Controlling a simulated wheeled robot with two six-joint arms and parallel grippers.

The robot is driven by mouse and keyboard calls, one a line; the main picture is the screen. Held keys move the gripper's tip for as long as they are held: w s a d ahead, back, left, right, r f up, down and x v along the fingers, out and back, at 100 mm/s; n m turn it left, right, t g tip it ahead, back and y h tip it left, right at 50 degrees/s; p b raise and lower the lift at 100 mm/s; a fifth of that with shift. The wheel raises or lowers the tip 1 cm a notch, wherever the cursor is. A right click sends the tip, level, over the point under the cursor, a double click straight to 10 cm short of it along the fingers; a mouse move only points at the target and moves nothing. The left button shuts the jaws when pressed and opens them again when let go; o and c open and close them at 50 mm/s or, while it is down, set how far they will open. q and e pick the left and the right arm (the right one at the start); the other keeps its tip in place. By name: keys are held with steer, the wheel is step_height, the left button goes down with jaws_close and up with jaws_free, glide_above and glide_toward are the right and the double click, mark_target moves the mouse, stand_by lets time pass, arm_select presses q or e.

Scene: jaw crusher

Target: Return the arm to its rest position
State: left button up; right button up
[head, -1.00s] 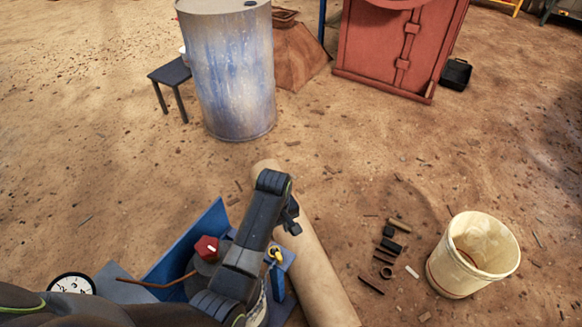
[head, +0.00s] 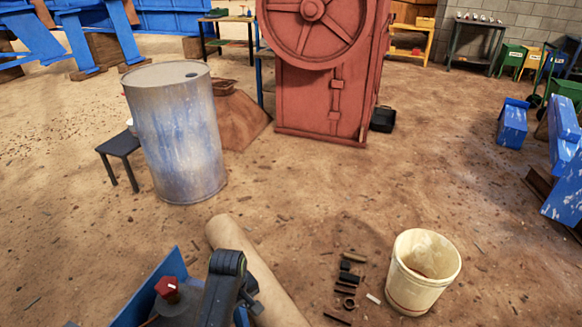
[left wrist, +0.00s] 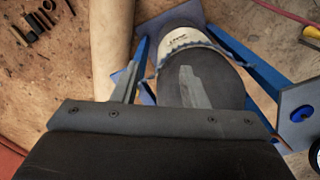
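My left arm rises from the bottom of the head view, with my left gripper (head: 250,298) at the lower middle, beside a tan roll (head: 255,275) on the ground. In the left wrist view two grey fingers (left wrist: 160,85) stand apart with nothing clearly held between them. Behind them is a dark rounded body with a white label (left wrist: 200,45) in a blue frame (left wrist: 240,55); I cannot tell how far it is from the fingers. A red knob (head: 167,288) shows left of the arm beside a blue panel (head: 150,290). My right gripper is not in view.
A white bucket (head: 423,272) stands at lower right, with several small dark pieces (head: 348,277) left of it. A blue-grey drum (head: 175,135) and dark stool (head: 119,147) stand at left. A red machine (head: 325,95) stands behind. The dirt floor between is mostly clear.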

arm_select(q)
steer(key=s+a+f+m, duration=0.2)
steer(key=s+a+f, duration=0.2)
steer(key=s+f, duration=0.6)
steer(key=s+a+f+m, duration=0.2)
steer(key=s+a+f, duration=0.4)
steer(key=f, duration=0.9)
steer(key=s+a+f+m, duration=0.1)
steer(key=s+a+f, duration=0.2)
steer(key=s, duration=1)
steer(key=s+a+f+m+t+y, duration=0.1)
steer(key=s+a+f, duration=0.3)
steer(key=s, duration=0.8)
steer(key=shift+s+a+f+m, duration=0.15)
steer(key=shift+s+f+m, duration=0.25)
steer(key=shift+f+m, duration=0.35)
steer(key=shift+s+r, duration=0.1)
